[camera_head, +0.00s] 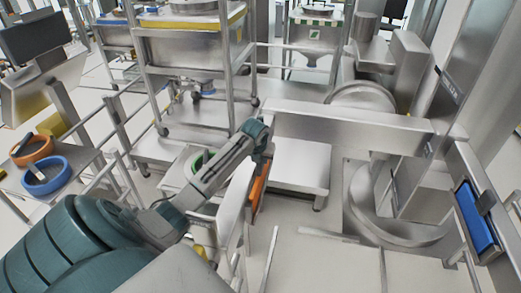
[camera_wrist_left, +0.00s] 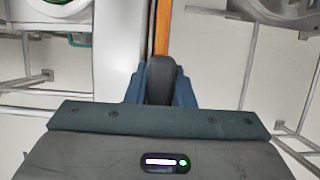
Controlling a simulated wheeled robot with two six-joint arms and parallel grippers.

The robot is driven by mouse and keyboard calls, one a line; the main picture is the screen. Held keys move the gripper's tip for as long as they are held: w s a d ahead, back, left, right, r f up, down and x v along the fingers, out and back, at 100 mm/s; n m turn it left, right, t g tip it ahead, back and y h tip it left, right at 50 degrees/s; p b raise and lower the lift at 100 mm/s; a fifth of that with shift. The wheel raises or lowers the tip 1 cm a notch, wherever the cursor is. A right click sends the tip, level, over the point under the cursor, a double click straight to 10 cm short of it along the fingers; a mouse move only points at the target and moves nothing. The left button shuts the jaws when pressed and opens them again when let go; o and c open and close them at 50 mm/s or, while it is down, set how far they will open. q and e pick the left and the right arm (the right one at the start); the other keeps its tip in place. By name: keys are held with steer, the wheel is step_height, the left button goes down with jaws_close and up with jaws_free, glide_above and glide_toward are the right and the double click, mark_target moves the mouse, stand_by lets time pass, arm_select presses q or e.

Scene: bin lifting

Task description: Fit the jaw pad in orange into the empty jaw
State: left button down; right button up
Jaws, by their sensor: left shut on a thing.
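My left gripper (camera_head: 262,140) is shut on the orange jaw pad (camera_head: 259,190), which hangs upright below it. In the left wrist view the pad shows as a thin orange strip (camera_wrist_left: 162,28) beyond the dark gripper (camera_wrist_left: 160,75). A bare grey jaw plate (camera_head: 233,190), apparently the empty jaw, stands just left of the pad; it also shows in the left wrist view (camera_wrist_left: 120,45). Pad and plate run about parallel and very close; I cannot tell whether they touch. The opposite jaw carries a blue pad (camera_head: 475,217). My right gripper is not in view.
A grey crossbeam (camera_head: 345,128) and column (camera_head: 465,60) of the lifter stand behind and to the right. Orange (camera_head: 32,148) and blue (camera_head: 44,173) rings lie on a left stand. Floor between the jaws looks mostly clear.

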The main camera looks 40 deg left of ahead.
arm_select(q)
steer(key=shift+f, duration=0.6)
stand_by(1.0)
steer(key=c, duration=1.2)
jaws_free()
steer(key=shift+o, duration=0.2)
steer(key=shift+s+r, duration=0.1)
steer(key=shift+r, duration=0.15)
steer(key=b+v, duration=0.3)
steer(key=v, duration=0.7)
steer(key=shift+r+b, duration=0.15)
steer(key=shift+b, duration=0.25)
steer(key=shift+s, duration=0.15)
